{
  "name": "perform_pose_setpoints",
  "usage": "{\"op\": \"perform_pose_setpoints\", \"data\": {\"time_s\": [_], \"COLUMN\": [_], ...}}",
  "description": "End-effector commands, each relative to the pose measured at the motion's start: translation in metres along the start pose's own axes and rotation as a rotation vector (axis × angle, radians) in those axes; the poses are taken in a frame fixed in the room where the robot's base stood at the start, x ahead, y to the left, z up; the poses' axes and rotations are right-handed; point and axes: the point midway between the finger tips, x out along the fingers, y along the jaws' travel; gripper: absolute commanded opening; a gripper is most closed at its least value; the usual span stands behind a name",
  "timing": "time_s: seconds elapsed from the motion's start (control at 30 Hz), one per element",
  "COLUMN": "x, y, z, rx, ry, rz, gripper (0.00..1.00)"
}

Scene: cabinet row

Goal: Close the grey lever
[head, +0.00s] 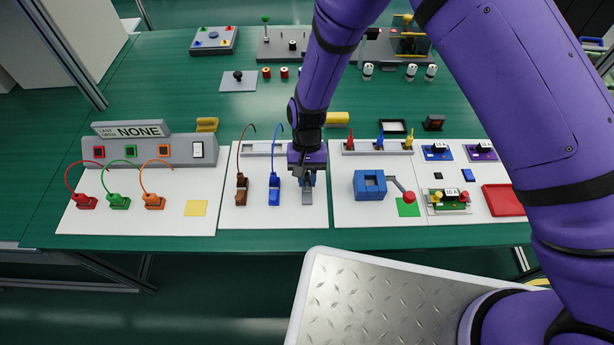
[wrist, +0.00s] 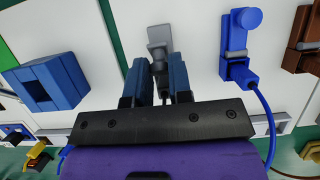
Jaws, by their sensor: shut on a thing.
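The grey lever (head: 308,196) is the rightmost of three devices on a white panel (head: 258,222), right of the blue one. In the head view my gripper (head: 307,176) comes down over its rear part and hides much of it. In the wrist view the grey lever (wrist: 159,36) shows its flat grey end beyond the fingertips, and a narrower grey part runs back between them. My gripper (wrist: 159,75) is shut on this narrower part, with one blue finger on each side. How far the lever is tilted cannot be told.
The blue device (head: 274,192) with its curved wire stands close on the left, and the brown one (head: 242,188) stands beyond it. A blue hollow block (head: 370,184) with a grey crank is on the right panel. The panel's front strip is clear.

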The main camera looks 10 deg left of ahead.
Motion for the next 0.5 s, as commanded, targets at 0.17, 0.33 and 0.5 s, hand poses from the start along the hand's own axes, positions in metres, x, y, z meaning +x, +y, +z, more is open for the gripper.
{"op": "perform_pose_setpoints", "data": {"time_s": [0.17,0.33,0.5], "x": [0.000,0.003,0.007], "y": [0.000,0.000,-0.001], "z": [0.002,0.007,0.014], "rx": [0.000,-0.002,-0.005], "ry": [0.032,0.114,0.246], "rz": [0.000,0.001,0.002], "gripper": [0.00,0.00,0.00]}}
